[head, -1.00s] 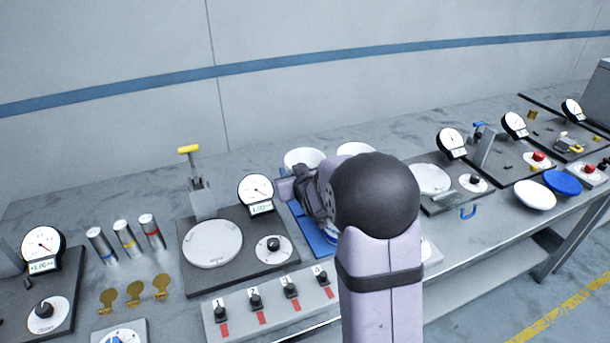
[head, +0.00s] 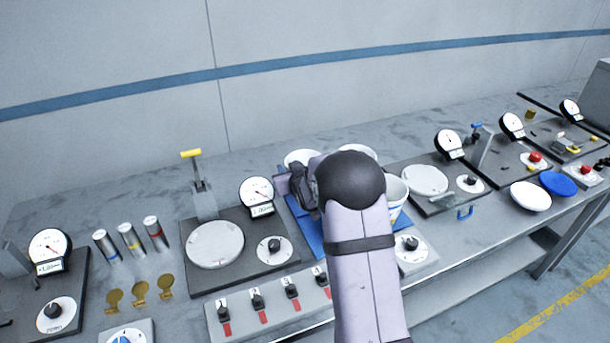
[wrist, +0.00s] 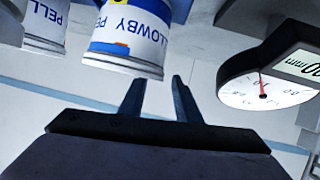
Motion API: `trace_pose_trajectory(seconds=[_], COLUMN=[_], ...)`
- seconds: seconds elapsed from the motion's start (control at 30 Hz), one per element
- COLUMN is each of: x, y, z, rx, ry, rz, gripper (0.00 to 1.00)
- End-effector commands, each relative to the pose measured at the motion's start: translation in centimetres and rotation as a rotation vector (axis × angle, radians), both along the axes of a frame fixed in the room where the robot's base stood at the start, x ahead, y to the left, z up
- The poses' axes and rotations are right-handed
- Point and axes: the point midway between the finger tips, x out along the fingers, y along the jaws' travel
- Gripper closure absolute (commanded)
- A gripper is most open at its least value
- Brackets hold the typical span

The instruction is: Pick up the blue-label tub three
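In the wrist view a white tub with a blue label and lettering (wrist: 125,42) hangs upside down in the picture, just beyond my gripper (wrist: 157,98). The two fingers are apart with nothing between them. A second lettered tub (wrist: 45,24) is at the upper left. In the head view, white tubs show behind my arm at the back left (head: 300,157) and back right (head: 362,151). Another tub (head: 396,192), with some blue on its side, stands right of my arm, partly hidden. I cannot tell which is number three. My fingertips are hidden there.
The tubs stand around a blue mat (head: 314,240), mostly covered by my arm. A dial gauge (head: 257,193) and round plate (head: 215,244) stand left of it. A switch strip (head: 265,305) lies in front. A knob box (head: 410,250) is at the right.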

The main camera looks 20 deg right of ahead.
Motion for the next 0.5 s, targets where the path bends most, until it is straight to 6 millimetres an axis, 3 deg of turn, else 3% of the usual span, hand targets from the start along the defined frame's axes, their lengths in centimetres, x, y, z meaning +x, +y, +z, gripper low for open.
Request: trace_pose_trajectory(seconds=[0.23,0.5], x=[2.0,2.5], y=[-0.3,-0.3], z=[-0.7,-1.0], rx=[0.000,0.000], ry=[-0.001,-0.001], rz=[0.000,0.000], gripper=[0.70,0.70])
